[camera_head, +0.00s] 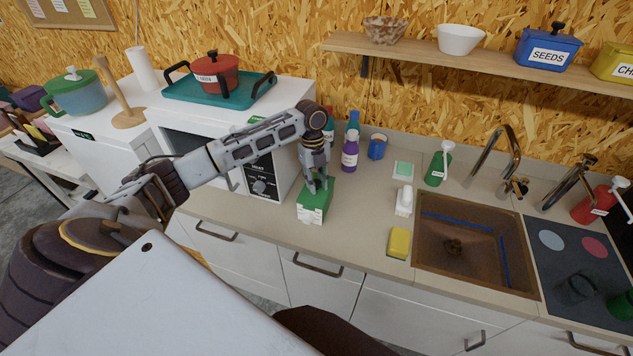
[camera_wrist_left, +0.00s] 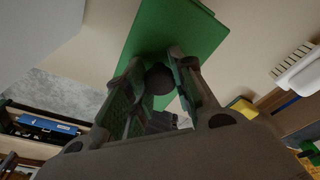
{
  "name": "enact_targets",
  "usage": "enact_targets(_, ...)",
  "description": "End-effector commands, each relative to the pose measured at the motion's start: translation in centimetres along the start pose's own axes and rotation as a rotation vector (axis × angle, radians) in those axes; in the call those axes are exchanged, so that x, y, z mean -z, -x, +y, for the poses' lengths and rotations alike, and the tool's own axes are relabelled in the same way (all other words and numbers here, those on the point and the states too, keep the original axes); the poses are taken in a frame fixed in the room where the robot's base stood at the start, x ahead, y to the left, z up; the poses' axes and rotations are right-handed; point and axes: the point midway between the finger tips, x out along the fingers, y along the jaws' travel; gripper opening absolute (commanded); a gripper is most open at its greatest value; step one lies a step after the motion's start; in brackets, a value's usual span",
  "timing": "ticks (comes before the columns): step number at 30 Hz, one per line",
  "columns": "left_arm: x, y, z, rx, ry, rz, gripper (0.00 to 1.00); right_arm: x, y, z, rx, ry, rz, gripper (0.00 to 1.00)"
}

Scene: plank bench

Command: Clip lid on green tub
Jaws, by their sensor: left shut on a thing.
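The green lid (camera_wrist_left: 178,45) fills the upper middle of the left wrist view, with a dark round knob (camera_wrist_left: 159,79) at its centre. My left gripper (camera_head: 318,187) points down over the green tub (camera_head: 312,212) on the counter, left of the sink. Its fingers (camera_wrist_left: 157,88) are shut on the knob of the lid. In the head view the lid is at the top of the tub, and a pale label shows on the tub's front. I cannot tell whether the lid sits fully down all round. My right gripper is not in view.
A purple bottle (camera_head: 350,152) and a blue mug (camera_head: 377,147) stand behind the tub. A white cabinet with a teal tray (camera_head: 182,90) stands left.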

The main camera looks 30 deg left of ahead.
Motion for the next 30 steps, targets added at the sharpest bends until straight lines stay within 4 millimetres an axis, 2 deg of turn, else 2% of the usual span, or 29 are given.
enact_targets(23,-0.03,-0.03,-0.01,0.000,0.000,0.000,0.01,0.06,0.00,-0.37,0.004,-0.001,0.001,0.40)
enact_targets(24,-0.03,-0.03,-0.01,0.000,0.000,0.000,0.26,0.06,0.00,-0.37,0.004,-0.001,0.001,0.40)
enact_targets(30,-0.03,-0.03,-0.01,0.000,0.000,0.000,0.50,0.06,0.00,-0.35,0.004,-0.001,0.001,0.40)
